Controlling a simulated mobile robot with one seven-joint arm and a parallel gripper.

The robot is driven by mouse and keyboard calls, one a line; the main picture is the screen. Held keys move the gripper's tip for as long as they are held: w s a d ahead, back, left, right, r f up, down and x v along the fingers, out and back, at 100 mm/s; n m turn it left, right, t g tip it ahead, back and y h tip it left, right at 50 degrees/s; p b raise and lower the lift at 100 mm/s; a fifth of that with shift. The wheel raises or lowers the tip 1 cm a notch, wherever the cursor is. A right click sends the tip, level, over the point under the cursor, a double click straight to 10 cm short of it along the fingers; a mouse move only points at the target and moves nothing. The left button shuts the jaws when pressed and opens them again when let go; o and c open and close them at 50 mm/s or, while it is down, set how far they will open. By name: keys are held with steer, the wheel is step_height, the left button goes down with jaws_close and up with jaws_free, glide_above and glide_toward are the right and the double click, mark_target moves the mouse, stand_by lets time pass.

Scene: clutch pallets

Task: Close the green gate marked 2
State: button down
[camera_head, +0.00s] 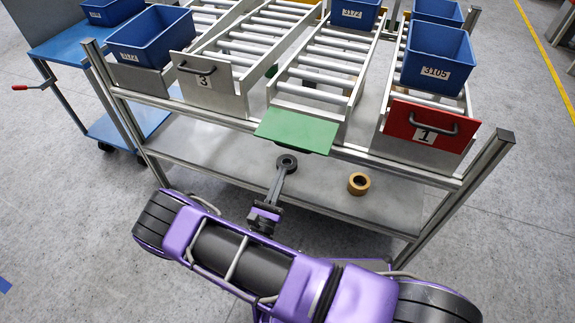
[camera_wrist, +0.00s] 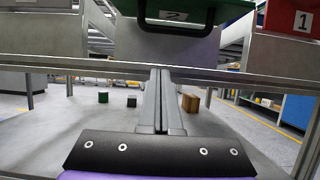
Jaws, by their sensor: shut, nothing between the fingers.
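The green gate (camera_head: 297,130) is at the front end of the middle roller lane. It lies folded outward and down, with its plain face up in the head view. In the wrist view the gate (camera_wrist: 207,17) is at the top edge, with its 2 label and dark handle (camera_wrist: 177,31) showing and its upper part cut off. My gripper (camera_head: 284,172) is below and in front of the gate, apart from it. In the wrist view its fingers (camera_wrist: 160,72) are together and empty, pointing forward below the handle.
The white gate marked 3 (camera_head: 207,82) and the red gate marked 1 (camera_head: 428,128) stand upright on either side. A rack rail (camera_wrist: 70,64) crosses between my fingers and the gate. A tan tape roll (camera_head: 358,184) lies on the lower shelf (camera_head: 325,200). A blue cart (camera_head: 75,45) stands left.

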mark_target(297, 135)
steer(key=x, duration=0.9)
steer(key=shift+s+a+r, duration=0.2)
steer(key=shift+s+r, duration=0.15)
steer(key=shift+s, duration=0.2)
steer(key=shift+s+a+r, duration=0.2)
steer(key=shift+s+r, duration=0.1)
steer(key=shift+s, duration=0.25)
steer(key=shift+s+a+r, duration=0.25)
steer(key=shift+s+r, duration=0.1)
steer(key=shift+s, duration=0.2)
steer(key=shift+a+r, duration=0.1)
